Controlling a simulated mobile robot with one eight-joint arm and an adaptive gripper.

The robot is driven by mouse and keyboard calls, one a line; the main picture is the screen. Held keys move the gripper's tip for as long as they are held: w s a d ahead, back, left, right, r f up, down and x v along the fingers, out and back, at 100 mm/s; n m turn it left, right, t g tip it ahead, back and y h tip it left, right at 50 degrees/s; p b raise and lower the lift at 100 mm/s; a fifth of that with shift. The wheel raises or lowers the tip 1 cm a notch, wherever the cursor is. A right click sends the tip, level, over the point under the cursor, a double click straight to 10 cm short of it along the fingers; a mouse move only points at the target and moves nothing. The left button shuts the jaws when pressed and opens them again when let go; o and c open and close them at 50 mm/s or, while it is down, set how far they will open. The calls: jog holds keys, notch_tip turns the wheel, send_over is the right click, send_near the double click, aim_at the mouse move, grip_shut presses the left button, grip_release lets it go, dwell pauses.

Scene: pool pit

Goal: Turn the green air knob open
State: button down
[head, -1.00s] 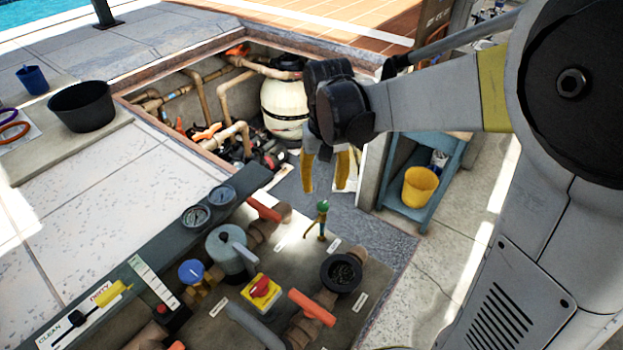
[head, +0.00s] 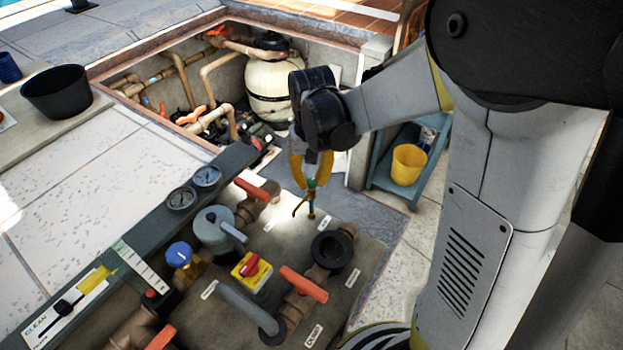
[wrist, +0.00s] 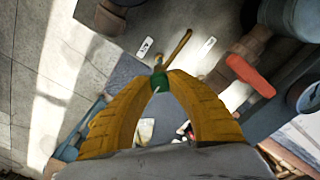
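The green air knob (head: 311,184) tops a thin brass valve with a side lever, standing upright on the pit panel. It also shows in the wrist view (wrist: 158,83), between the ends of my gripper's yellow fingers. My gripper (head: 311,180) points down over the knob, its fingers parted, one on each side. In the wrist view my gripper (wrist: 156,74) has both fingertips very close to the knob; I cannot tell whether they touch it. The valve's lever reaches away from the fingers there.
Orange-handled valves (head: 304,284), a round dark fitting (head: 332,249), a red-and-yellow switch (head: 250,270) and a grey-blue capped fitting (head: 213,230) stand close by on the panel. A yellow bucket (head: 408,164) sits on a blue shelf at right. A cream tank (head: 270,88) stands behind.

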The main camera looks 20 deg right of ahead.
jog(key=shift+n, duration=0.4)
jog(key=n, duration=1)
jog(key=shift+b, duration=0.35)
jog(key=n, duration=0.5)
jog(key=shift+n, duration=0.4)
jog(key=n, duration=0.5)
jog(key=shift+n, duration=0.7)
jog(key=c, duration=1.2)
grip_release()
jog(key=shift+o, duration=0.2)
